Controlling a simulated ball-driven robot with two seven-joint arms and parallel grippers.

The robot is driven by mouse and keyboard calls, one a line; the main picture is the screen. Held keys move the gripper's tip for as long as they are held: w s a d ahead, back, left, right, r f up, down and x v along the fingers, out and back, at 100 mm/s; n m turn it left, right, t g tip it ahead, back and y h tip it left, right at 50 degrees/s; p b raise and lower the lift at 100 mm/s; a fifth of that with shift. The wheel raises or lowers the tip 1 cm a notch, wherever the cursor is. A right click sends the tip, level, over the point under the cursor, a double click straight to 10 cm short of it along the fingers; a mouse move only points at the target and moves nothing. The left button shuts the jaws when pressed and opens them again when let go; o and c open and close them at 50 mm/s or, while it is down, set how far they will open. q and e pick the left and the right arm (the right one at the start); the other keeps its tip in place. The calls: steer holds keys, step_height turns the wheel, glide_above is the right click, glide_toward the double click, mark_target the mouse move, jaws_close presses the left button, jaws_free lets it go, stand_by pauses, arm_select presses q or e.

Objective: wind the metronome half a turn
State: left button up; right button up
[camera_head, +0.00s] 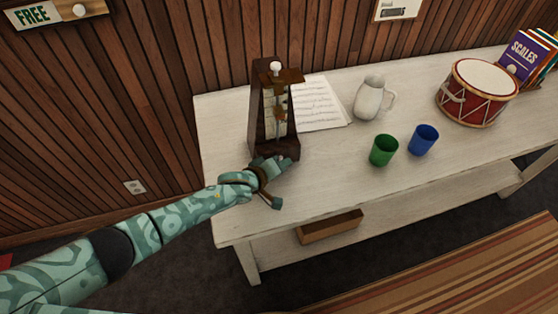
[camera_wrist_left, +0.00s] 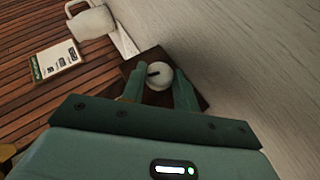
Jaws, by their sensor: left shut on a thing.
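The metronome (camera_head: 257,122) is a dark wooden case standing upright near the left end of the pale table, with a pendulum rod and a white ball at its top. My left gripper (camera_head: 282,161) is at the low front of the case. In the left wrist view, its two green fingers (camera_wrist_left: 158,90) are closed on both sides of a round whitish knob (camera_wrist_left: 158,74) with a short dark mark on it. The brown case (camera_wrist_left: 136,64) shows behind the knob. In the head view the gripper mostly hides the knob. My right gripper is in neither view.
Sheet music (camera_head: 320,104) lies right of the metronome. A white jug (camera_head: 370,98), green cup (camera_head: 383,151), blue cup (camera_head: 424,140), drum (camera_head: 477,95) and books (camera_head: 527,57) stand farther right. The table's front left is bare (camera_head: 245,218). A wooden wall is behind.

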arm_select(q)
steer(key=y+p, duration=0.1)
steer(key=g+p, duration=0.1)
steer(key=p, duration=0.1)
steer(key=shift+d+r+m+y, duration=0.2)
steer(key=shift+r+m+y, duration=0.1)
steer(key=shift+r+y, duration=0.1)
steer(key=shift+f+m+g+y+p, duration=0.15)
steer(key=shift+m+g+y+p, duration=0.15)
steer(key=shift+y+p, duration=0.5)
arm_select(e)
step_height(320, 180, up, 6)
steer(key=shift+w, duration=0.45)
arm_select(q)
steer(key=shift+w, duration=0.1)
steer(key=o, duration=1)
steer(key=shift+d, duration=0.1)
steer(key=shift+c, duration=0.2)
steer(key=p+v, duration=1)
steer(key=v, duration=0.6)
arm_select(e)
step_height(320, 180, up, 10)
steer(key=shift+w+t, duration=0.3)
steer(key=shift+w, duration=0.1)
